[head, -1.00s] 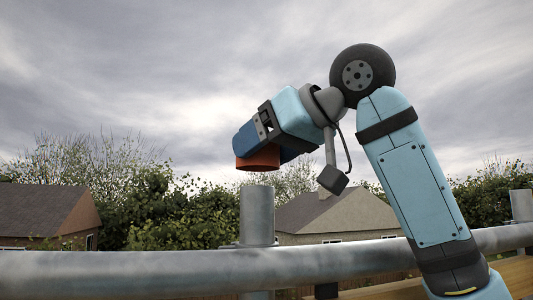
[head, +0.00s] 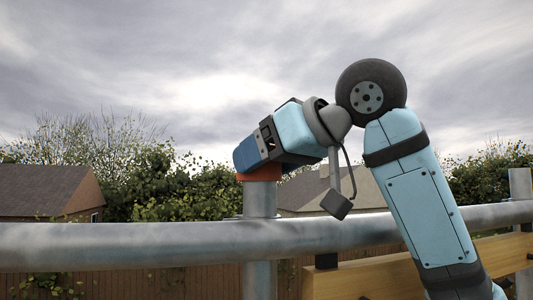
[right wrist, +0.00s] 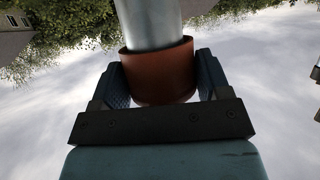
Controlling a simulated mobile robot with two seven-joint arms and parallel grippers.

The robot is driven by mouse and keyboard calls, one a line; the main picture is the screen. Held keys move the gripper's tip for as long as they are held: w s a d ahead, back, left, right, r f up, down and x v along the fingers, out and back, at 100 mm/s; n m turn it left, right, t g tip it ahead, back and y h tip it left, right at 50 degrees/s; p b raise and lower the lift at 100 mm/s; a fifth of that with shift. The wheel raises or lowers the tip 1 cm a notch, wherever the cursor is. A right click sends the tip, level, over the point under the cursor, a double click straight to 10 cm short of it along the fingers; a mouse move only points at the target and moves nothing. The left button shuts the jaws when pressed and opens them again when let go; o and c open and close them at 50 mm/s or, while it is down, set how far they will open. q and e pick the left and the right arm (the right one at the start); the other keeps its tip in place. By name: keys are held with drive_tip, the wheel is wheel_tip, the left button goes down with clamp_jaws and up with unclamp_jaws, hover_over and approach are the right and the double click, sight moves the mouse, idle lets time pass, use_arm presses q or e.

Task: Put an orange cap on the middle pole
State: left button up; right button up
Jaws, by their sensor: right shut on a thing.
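The orange cap (head: 260,174) sits at the top end of the middle pole (head: 260,200), a grey metal tube rising above the horizontal rail. My right gripper (head: 247,160) is shut on the cap from above and to the right. In the right wrist view the orange cap (right wrist: 160,72) is between the two blue fingers of my right gripper (right wrist: 162,80), and the grey pole (right wrist: 150,22) runs into its open end. The cap is around the pole's end there. My left gripper is not in view.
A thick grey rail (head: 120,245) crosses the view in front of the pole. Another pole (head: 521,183) stands at the far right. A wooden plank (head: 375,279) lies low behind my right arm. Houses and trees are in the background, with open sky above.

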idle(1.0)
drive_tip(key=shift+f+b, duration=0.35)
drive_tip(key=shift+f, duration=0.25)
drive_tip(key=o, duration=0.6)
drive_tip(key=shift+o, duration=0.2)
drive_tip(key=shift+s+d, duration=0.1)
drive_tip(key=shift+p+v, duration=0.4)
drive_tip(key=shift+v, duration=2.15)
drive_tip(key=v, duration=0.5)
drive_tip(key=shift+s+d+r, duration=0.2)
drive_tip(key=shift+d, duration=0.1)
